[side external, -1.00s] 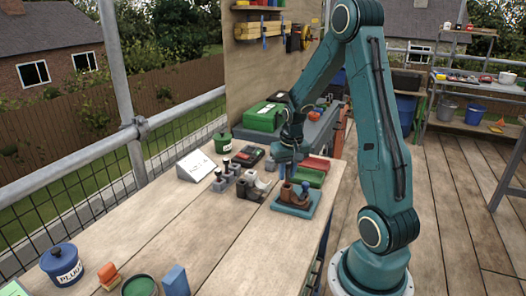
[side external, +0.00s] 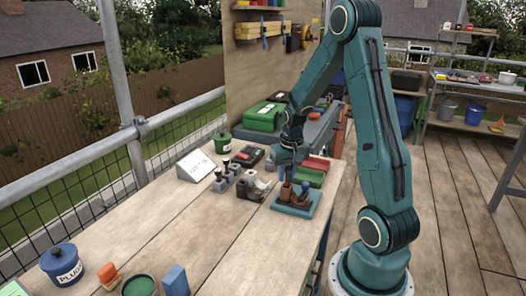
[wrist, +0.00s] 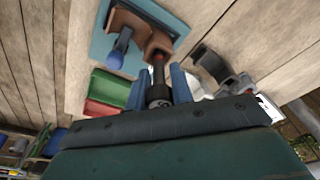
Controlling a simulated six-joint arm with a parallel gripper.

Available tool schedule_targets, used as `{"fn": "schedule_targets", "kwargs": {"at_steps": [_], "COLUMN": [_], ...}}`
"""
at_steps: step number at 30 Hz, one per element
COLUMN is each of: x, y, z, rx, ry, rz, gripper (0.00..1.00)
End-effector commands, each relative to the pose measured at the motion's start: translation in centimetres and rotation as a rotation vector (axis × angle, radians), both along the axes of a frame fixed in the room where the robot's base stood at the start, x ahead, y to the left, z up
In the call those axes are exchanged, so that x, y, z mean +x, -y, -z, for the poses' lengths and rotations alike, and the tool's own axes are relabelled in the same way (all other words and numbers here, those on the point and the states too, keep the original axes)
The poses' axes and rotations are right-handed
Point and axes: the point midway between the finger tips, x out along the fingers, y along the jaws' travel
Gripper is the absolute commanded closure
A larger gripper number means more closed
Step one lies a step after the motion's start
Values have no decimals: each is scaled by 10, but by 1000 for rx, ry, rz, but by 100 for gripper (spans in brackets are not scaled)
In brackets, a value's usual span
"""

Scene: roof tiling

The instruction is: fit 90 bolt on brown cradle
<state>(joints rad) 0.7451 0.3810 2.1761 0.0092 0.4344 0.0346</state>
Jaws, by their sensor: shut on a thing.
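The brown cradle (side external: 286,193) sits on a teal plate (side external: 297,211) on the bench. In the wrist view, the cradle (wrist: 127,22) has a blue-capped piece (wrist: 121,48) in one side and an open brown socket (wrist: 158,43) on the other. My gripper (side external: 287,168) is low over the cradle, fingers pointing down. Its blue fingers (wrist: 161,88) are shut on a dark bolt (wrist: 158,91) with a red band. The bolt's far end overlaps the open socket in the wrist view; I cannot tell whether it is inside or just above.
A grey cradle (side external: 251,188) stands to the left, near small grey blocks with dark bolts (side external: 222,180) and a white sign (side external: 196,165). Green (side external: 309,178) and red (side external: 317,163) trays lie behind the plate. The bench front has free room.

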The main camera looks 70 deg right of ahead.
Motion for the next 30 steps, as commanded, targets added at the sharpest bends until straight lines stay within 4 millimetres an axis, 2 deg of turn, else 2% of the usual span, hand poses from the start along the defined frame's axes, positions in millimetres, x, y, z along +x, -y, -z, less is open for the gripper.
{"fn": "schedule_targets", "kwargs": {"at_steps": [14,15,18,30], "x": [0,0,0,0], "y": [0,0,0,0], "z": [1,1,1,0], "rx": [0,0,0,0], "ry": [0,0,0,0], "rz": [0,0,0,0], "gripper": [100,72,52,52]}}
